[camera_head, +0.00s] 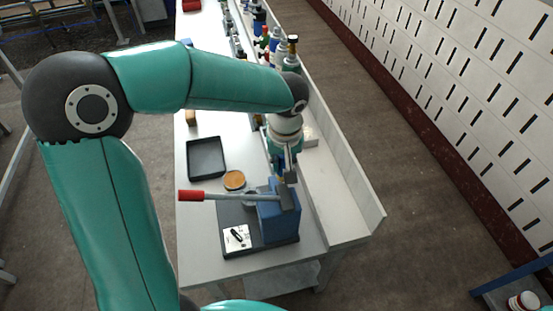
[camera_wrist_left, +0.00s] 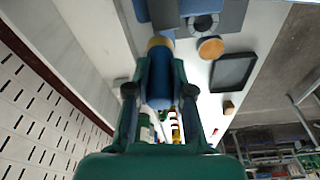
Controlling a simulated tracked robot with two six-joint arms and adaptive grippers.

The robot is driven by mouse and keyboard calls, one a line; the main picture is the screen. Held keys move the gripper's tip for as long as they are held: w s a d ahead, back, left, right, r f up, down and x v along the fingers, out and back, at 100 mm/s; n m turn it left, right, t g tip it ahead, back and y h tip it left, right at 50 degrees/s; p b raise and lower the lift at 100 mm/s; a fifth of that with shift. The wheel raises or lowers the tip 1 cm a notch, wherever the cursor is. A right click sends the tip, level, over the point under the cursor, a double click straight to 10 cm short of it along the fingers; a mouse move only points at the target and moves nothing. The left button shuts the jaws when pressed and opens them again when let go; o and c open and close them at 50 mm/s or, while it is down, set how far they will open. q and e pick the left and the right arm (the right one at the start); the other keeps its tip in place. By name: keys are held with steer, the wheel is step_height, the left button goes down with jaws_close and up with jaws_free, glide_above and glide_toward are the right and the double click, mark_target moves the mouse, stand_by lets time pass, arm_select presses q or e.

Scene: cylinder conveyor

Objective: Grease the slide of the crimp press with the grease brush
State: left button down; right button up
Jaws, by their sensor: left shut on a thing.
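The crimp press is a blue block (camera_head: 279,218) on a dark base, with a red-gripped lever (camera_head: 190,195) pointing left. Its blue body (camera_wrist_left: 165,12) also shows at the top of the left wrist view. My left gripper (camera_head: 289,172) is just behind the press, pointing down. In the left wrist view its fingers (camera_wrist_left: 161,88) are shut on the grease brush (camera_wrist_left: 160,86), a blue handle with a tan end toward the press. I cannot tell whether the brush touches the slide. An open round tin (camera_head: 234,180) with orange contents stands beside the press. My right gripper is out of view.
An empty black tray (camera_head: 206,158) lies behind the tin. A white card with a dark mark (camera_head: 236,237) lies on the press base. Several bottles (camera_head: 275,40) stand along the far bench. A raised rim (camera_head: 355,190) runs along the right.

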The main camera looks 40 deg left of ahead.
arm_select(q)
steer(key=shift+s+a+f+b, duration=0.2)
steer(key=shift+a+f+b, duration=0.1)
steer(key=shift+f+b, duration=0.25)
steer(key=shift+w+d+f, duration=0.1)
steer(key=shift+w+f, duration=0.05)
steer(key=shift+f, duration=0.65)
steer(key=shift+f+b, duration=2.55)
steer(key=shift+f, duration=1.15)
steer(key=shift+f+b, duration=0.6)
steer(key=shift+b, duration=0.15)
steer(key=shift+w+a+f, duration=0.1)
steer(key=shift+w+a, duration=0.35)
steer(key=shift+a, duration=0.25)
steer(key=shift+w+a, duration=0.6)
steer(key=shift+a, duration=0.1)
